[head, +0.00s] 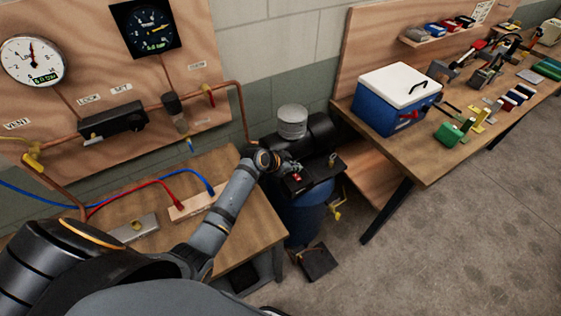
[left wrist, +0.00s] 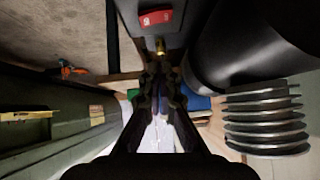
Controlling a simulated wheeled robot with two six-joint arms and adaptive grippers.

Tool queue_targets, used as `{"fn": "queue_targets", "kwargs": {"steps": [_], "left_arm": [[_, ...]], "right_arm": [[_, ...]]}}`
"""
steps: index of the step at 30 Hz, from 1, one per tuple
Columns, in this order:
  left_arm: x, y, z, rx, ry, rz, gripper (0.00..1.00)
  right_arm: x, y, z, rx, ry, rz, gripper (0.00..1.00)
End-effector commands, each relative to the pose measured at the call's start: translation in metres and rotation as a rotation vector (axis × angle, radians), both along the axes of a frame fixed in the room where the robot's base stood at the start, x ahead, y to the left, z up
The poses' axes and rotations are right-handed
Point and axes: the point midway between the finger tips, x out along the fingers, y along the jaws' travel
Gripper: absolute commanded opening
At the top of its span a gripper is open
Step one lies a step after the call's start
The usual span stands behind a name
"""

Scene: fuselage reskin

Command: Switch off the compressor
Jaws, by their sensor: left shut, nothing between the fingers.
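The compressor (head: 305,216) stands on the floor between the two benches, with a blue tank, a black motor and a grey finned cylinder (head: 292,122). Its red switch (head: 297,178) sits on a dark box on top; it also shows at the top of the left wrist view (left wrist: 155,17). My left gripper (head: 288,170) is shut and empty, close by the switch box. In the left wrist view its fingertips (left wrist: 161,72) point just below a brass fitting (left wrist: 160,47), and the switch lies beyond them. Whether they touch the box cannot be told. My right gripper is not in view.
A wooden panel with a white gauge (head: 33,62) and a wooden bench (head: 240,215) with red and blue hoses are on the left. The right bench (head: 435,165) carries a blue box with a white lid (head: 398,98) and tools. The floor at the right is clear.

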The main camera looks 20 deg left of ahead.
Motion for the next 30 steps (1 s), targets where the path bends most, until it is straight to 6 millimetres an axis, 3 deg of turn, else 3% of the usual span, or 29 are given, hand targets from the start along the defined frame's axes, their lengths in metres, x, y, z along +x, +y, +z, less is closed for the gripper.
{"fn": "queue_targets", "kwargs": {"steps": [3,12,30], "left_arm": [[-0.018,0.019,0.011,0.012,0.0,-0.001,0.0],[-0.045,0.044,0.05,0.01,0.0,-0.002,0.0],[-0.05,0.047,0.059,0.005,0.002,-0.001,0.0]], "right_arm": [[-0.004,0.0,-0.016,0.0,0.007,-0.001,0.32],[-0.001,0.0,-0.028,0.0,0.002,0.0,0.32],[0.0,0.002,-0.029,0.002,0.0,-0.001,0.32]]}}
